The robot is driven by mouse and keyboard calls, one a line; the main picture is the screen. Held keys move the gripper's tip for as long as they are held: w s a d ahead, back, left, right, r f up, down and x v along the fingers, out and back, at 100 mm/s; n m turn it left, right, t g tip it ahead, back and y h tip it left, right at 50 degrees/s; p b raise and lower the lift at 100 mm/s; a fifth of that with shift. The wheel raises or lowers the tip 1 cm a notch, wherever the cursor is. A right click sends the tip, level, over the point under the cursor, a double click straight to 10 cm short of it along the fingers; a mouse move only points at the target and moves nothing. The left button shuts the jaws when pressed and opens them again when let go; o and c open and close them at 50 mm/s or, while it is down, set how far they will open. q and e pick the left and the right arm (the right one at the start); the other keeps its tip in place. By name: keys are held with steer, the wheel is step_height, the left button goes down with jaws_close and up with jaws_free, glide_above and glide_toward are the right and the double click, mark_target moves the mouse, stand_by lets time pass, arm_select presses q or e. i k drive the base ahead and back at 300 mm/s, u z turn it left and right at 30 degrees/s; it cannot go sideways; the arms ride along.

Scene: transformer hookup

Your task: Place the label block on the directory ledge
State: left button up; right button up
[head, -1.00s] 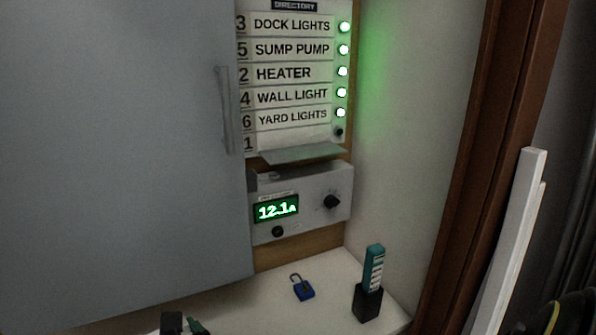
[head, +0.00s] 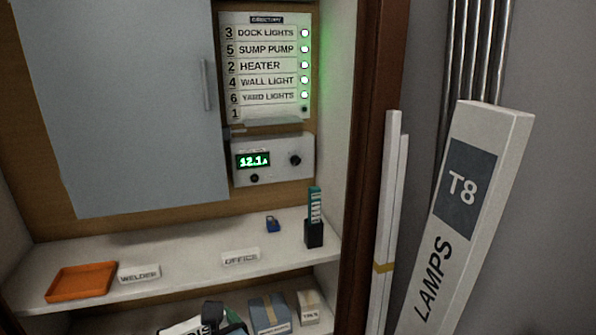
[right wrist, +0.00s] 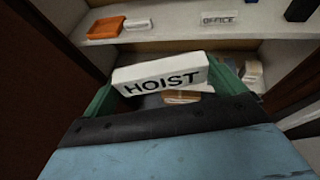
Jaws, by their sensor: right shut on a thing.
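The label block (right wrist: 160,78) is white with HOIST in dark letters. In the right wrist view it sits between the green fingertips of my right gripper (right wrist: 165,85), which is shut on it. In the head view the block (head: 186,327) and gripper (head: 222,318) show partly at the bottom edge, in front of and below the shelf. The directory (head: 266,70) is on the back wall of the cabinet, with a blank row beside the number 1. The grey directory ledge (head: 272,122) juts out beneath that row and looks empty. My left gripper is not in view.
Below the ledge is a box with a green 12.1A display (head: 272,161). The shelf (head: 190,245) holds an orange tray (head: 82,281), WELDER (head: 139,274) and OFFICE (head: 241,257) blocks, a blue padlock (head: 272,224) and a black holder (head: 314,234). A grey door (head: 135,110) stands left.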

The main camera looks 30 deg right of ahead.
mark_target(263, 122)
steer(key=z, duration=0.6)
steer(key=i, duration=0.3)
steer(key=z, duration=0.1)
